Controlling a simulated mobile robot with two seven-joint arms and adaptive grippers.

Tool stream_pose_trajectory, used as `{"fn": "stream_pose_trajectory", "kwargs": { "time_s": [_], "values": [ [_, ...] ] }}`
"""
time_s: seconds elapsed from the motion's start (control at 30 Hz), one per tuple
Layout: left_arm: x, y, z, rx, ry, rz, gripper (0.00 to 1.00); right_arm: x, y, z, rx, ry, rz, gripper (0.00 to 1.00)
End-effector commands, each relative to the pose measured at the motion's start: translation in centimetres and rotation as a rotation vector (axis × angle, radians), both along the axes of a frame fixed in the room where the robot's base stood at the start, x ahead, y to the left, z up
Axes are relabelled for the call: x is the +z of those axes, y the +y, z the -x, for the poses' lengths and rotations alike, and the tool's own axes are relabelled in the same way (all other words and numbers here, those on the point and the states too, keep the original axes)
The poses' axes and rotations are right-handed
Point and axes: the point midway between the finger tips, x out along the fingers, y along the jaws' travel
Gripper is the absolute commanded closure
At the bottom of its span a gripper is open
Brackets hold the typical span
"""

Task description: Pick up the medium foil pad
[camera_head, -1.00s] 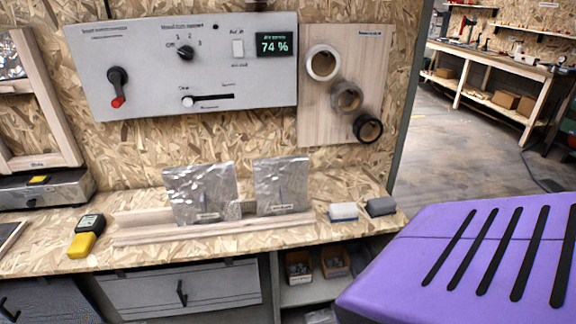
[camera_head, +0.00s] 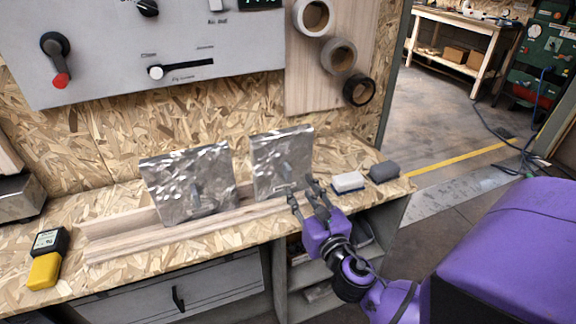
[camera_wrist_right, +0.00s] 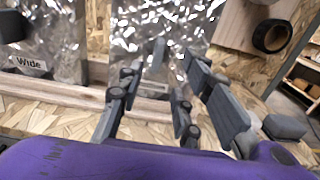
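Two crinkled silver foil pads stand side by side, leaning back in a wooden rack (camera_head: 130,237). The left foil pad (camera_head: 160,180) looks wider and carries a "Wide" label in the right wrist view (camera_wrist_right: 28,62). The right foil pad (camera_head: 268,155) is narrower, with a small grey tab on its face; I cannot read its label. It fills the upper middle of the right wrist view (camera_wrist_right: 180,20). My right gripper (camera_head: 305,190) is open and empty, just in front of the right pad's lower right part, its fingers pointing at it. My left gripper is out of view.
A white-and-blue block (camera_head: 348,182) and a grey block (camera_head: 384,171) lie right of the rack, close to my right gripper. A yellow-and-black meter (camera_head: 46,262) lies at the left. Tape rolls (camera_head: 340,57) hang on the board above. The bench front is mostly clear.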

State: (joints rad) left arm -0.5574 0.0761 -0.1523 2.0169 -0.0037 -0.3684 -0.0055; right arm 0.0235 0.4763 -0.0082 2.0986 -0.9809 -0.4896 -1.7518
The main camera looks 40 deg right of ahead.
Motion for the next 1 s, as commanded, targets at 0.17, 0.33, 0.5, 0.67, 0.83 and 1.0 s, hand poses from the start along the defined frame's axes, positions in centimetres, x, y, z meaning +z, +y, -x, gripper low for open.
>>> {"fn": "stream_pose_trajectory", "kwargs": {
  "time_s": [0.17, 0.33, 0.5, 0.67, 0.83, 1.0],
  "values": [
    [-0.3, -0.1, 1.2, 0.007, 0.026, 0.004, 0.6, 0.2, -0.4, -2.1, 0.001, -0.003, 0.0, 0.67],
    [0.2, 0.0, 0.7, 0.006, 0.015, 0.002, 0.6, 0.3, -0.9, -4.3, 0.0, -0.003, -0.001, 0.67],
    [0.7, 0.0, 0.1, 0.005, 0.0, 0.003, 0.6, 0.1, -1.4, -6.6, 0.0, -0.002, -0.003, 0.67],
    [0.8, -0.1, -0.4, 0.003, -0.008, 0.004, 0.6, 0.0, -1.5, -7.3, 0.0, 0.0, -0.003, 0.67],
    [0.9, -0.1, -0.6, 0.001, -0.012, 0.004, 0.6, -0.1, -1.5, -7.2, 0.001, 0.0, -0.003, 0.69],
    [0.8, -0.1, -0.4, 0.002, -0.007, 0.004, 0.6, -0.1, -1.5, -7.2, 0.001, 0.0, -0.004, 0.91]
  ]
}}
